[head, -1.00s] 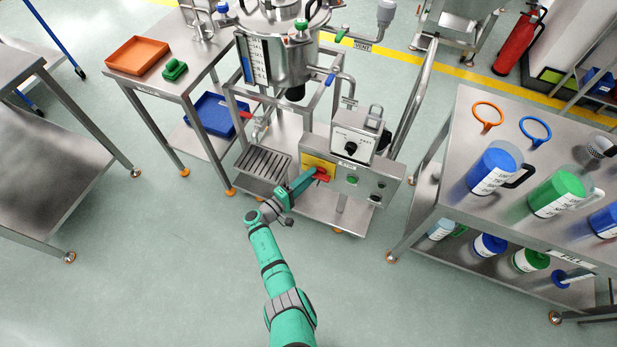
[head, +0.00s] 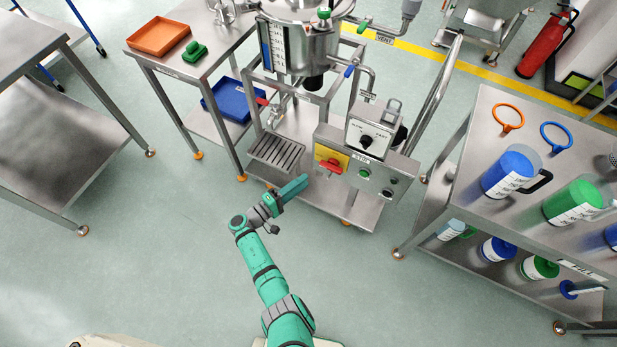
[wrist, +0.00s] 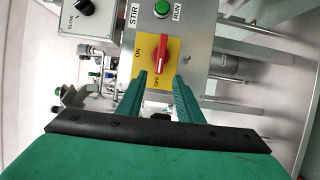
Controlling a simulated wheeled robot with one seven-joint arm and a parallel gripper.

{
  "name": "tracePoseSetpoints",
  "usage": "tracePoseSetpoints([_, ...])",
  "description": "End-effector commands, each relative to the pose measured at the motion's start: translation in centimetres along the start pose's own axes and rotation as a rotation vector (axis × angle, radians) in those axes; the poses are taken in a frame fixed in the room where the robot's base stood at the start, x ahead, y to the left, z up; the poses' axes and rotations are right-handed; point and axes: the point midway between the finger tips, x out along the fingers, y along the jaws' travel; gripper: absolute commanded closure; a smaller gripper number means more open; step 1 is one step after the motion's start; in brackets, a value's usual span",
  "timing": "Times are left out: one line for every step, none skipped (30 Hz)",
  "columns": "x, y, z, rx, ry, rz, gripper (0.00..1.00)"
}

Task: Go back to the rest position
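My gripper (head: 304,179) is in front of the stirrer's control panel, clear of it. In the wrist view its two green fingers (wrist: 160,76) are apart with nothing between them. The red rotary switch (head: 330,166) on its yellow plate is just beyond the fingertips and untouched. In the wrist view the red handle (wrist: 159,52) lies in line with the OFF mark; ON is at the left of the plate. My arm is stretched forward over the floor, bent at the elbow.
The steel vessel frame with a slatted drip grate (head: 277,152) stands ahead. A side table with an orange tray (head: 158,37) is at left, and another steel table (head: 60,130) further left. A bottle cart (head: 470,190) is at right. The floor around my arm is clear.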

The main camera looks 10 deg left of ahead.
Motion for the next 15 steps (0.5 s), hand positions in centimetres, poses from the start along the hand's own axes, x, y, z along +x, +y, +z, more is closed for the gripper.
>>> tracePoseSetpoints([-0.4,0.0,-0.02,0.0,0.001,0.0,0.67])
tracePoseSetpoints([-0.55,0.0,-0.01,0.0,0.001,0.0,0.67])
tracePoseSetpoints([-0.68,0.0,-0.01,0.0,0.001,0.0,0.67])
tracePoseSetpoints([-0.75,0.0,-0.01,0.0,0.001,0.0,0.67])
tracePoseSetpoints([-0.79,0.0,0.0,0.0,0.001,0.0,0.67])
tracePoseSetpoints([-0.81,0.0,0.0,0.0,0.001,0.0,0.67])
tracePoseSetpoints([-0.82,-0.01,0.0,0.0,0.001,0.0,0.67])
tracePoseSetpoints([-0.81,-0.01,0.01,0.0,0.0,0.0,0.67])
tracePoseSetpoints([-0.8,-0.01,0.01,0.0,0.0,0.0,0.67])
tracePoseSetpoints([-0.8,-0.01,0.01,0.0,0.0,0.0,0.67])
tracePoseSetpoints([-0.79,-0.01,0.01,-0.001,0.0,0.0,0.67])
tracePoseSetpoints([-0.79,-0.02,0.01,-0.001,0.0,0.0,0.67])
tracePoseSetpoints([-0.79,-0.02,0.02,-0.001,0.0,0.0,0.67])
tracePoseSetpoints([-0.78,-0.02,0.02,-0.001,0.0,0.0,0.67])
tracePoseSetpoints([-0.78,-0.02,0.02,-0.001,0.0,0.0,0.67])
